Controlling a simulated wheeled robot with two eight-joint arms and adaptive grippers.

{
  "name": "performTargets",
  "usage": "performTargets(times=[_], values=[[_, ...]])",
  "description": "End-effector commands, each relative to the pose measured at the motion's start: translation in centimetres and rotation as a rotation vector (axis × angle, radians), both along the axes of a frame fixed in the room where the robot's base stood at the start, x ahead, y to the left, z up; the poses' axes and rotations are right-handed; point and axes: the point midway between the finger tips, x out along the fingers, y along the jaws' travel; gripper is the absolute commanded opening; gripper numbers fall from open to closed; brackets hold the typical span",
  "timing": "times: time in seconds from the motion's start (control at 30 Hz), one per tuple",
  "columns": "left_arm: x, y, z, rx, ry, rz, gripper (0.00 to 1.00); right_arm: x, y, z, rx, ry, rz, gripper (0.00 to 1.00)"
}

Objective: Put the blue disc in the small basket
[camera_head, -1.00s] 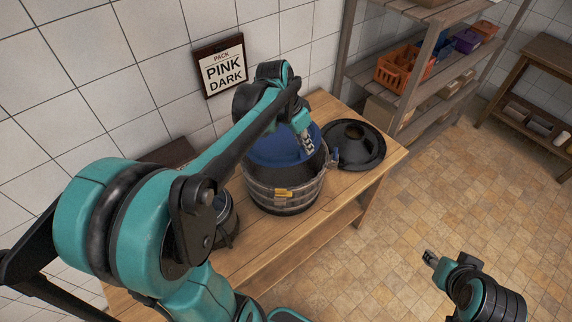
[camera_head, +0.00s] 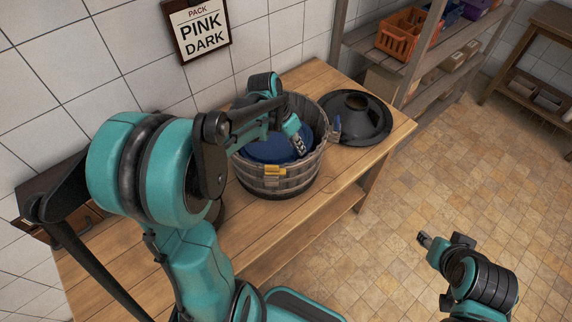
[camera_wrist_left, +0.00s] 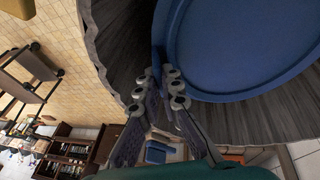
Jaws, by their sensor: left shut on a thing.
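The blue disc (camera_head: 268,150) is inside the grey slatted wooden basket (camera_head: 278,184) on the table, below its rim. It also fills the upper right of the left wrist view (camera_wrist_left: 245,40). My left gripper (camera_head: 299,145) reaches over the basket's rim and is shut on the disc's raised edge; its fingers also show in the left wrist view (camera_wrist_left: 164,72). Whether the disc touches the basket's floor is hidden. Another, smaller dark container (camera_head: 215,212) is mostly hidden behind my left arm. My right gripper (camera_head: 425,240) is over the floor, away from the table; its jaws are unclear.
A black round lid-like piece (camera_head: 350,127) lies right of the basket on the wooden table (camera_head: 262,242). A sign (camera_head: 197,29) reads "PACK PINK DARK". Shelves with an orange crate (camera_head: 399,38) stand behind.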

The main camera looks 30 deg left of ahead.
Motion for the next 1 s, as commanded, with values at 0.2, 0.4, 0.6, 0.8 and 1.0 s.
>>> performTargets(times=[0.2, 0.4, 0.6, 0.8, 1.0], values=[[0.1, 0.0, -3.8, 0.001, 0.0, 0.0, 0.0, 0.0, 0.0, -1.0, 0.0, 0.0, 0.0, 0.4], [0.0, 0.0, -5.5, 0.001, 0.0, 0.0, 0.0, 0.0, 0.0, -1.4, 0.0, 0.0, 0.0, 0.4], [0.1, 0.0, -8.0, 0.001, -0.001, 0.0, 0.0, 0.0, 0.0, -2.1, 0.0, 0.0, 0.0, 0.4], [0.0, 0.0, -7.9, 0.001, 0.0, 0.0, 0.0, 0.0, 0.0, -2.0, 0.0, 0.0, 0.0, 0.4], [0.0, 0.0, -8.5, 0.001, 0.0, 0.0, 0.0, 0.0, 0.0, -2.6, 0.0, 0.0, 0.0, 0.4]])
